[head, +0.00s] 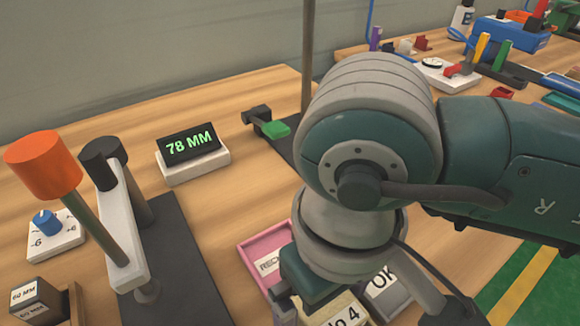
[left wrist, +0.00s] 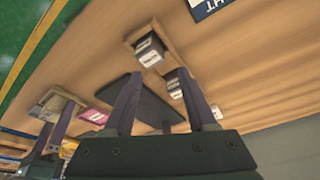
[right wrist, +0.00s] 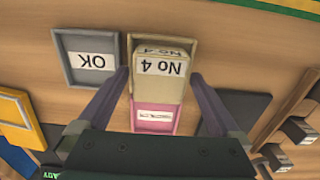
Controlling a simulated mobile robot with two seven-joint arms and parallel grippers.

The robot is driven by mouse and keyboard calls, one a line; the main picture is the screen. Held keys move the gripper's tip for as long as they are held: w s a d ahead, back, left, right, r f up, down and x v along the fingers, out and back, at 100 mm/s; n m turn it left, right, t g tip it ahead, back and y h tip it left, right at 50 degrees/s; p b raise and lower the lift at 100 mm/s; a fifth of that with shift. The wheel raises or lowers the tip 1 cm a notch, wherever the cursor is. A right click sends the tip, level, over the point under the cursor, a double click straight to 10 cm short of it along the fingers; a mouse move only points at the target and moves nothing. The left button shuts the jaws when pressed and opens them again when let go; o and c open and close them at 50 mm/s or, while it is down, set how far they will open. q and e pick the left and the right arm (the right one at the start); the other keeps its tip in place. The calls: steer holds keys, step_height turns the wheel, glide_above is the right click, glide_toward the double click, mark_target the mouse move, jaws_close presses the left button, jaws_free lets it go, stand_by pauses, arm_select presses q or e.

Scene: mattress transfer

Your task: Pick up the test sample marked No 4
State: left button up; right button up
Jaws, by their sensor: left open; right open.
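The test sample marked No 4 (right wrist: 160,75) is a cream block with a white label reading "No 4". It also shows at the bottom edge of the head view (head: 342,314), partly hidden by my right arm. In the right wrist view my right gripper (right wrist: 160,73) is open, with one finger on each side of the block. Small gaps seem to show beside the fingers; contact cannot be told. My left gripper (left wrist: 158,74) is open and empty above the table in the left wrist view. It is not in the head view.
A grey tray labelled OK (right wrist: 91,78) and a pink tray (right wrist: 153,127) lie close to the sample. A brown tray rim (right wrist: 162,38) shows behind it. A display reading 78 MM (head: 190,143), a lever device (head: 120,215) and labelled blocks (head: 33,297) stand to the left.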

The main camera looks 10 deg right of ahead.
steer(key=shift+c, duration=0.2)
steer(key=c, duration=1.2)
steer(key=shift+c, duration=0.2)
